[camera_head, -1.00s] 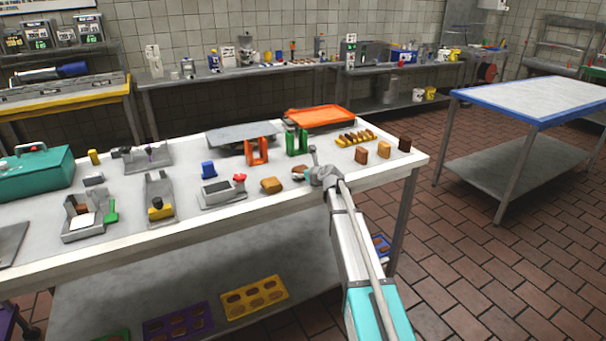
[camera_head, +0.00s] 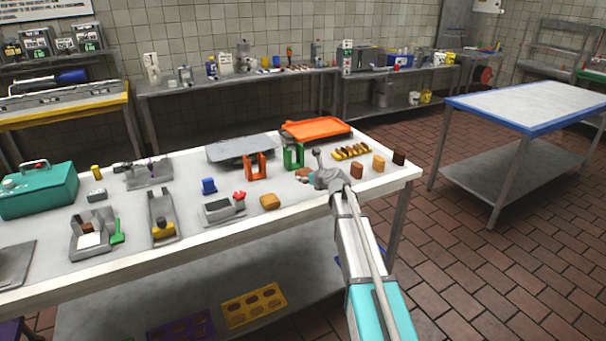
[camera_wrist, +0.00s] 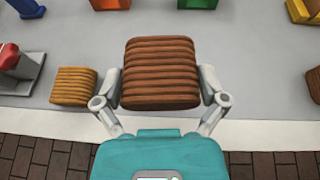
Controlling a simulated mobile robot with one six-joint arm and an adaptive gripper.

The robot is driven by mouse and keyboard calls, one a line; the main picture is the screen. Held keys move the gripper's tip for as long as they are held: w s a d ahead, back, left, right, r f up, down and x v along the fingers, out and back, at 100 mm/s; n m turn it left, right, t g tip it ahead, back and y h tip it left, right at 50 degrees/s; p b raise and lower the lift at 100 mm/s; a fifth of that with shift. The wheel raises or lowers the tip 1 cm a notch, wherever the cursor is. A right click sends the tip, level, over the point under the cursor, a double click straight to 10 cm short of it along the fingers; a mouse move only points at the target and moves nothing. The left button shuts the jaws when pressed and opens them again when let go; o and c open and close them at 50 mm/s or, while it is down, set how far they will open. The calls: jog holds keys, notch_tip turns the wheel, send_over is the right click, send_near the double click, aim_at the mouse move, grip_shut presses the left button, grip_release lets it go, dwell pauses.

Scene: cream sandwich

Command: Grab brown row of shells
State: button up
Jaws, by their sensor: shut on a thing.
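The brown row of shells (camera_wrist: 160,73) is a ridged brown block in the middle of the wrist view. My gripper (camera_wrist: 160,90) has one finger on each side of it and is shut on it. In the head view my gripper (camera_head: 318,180) is over the front right part of the table, and the arm hides most of the brown row there. I cannot tell whether the row touches the table top.
A tan ridged row (camera_wrist: 74,86) lies to the left. Another brown block (camera_wrist: 314,84) is at the right edge. Orange (camera_head: 255,165) and green (camera_head: 293,156) stands are behind. A yellow rack (camera_head: 352,151) and more blocks (camera_head: 378,165) stand to the right.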

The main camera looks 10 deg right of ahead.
jog(key=p+v, duration=0.4)
jog(key=v, duration=0.7)
jog(key=shift+w+d+r, duration=0.2)
jog(key=shift+w+r, duration=0.1)
jog(key=shift+r, duration=0.1)
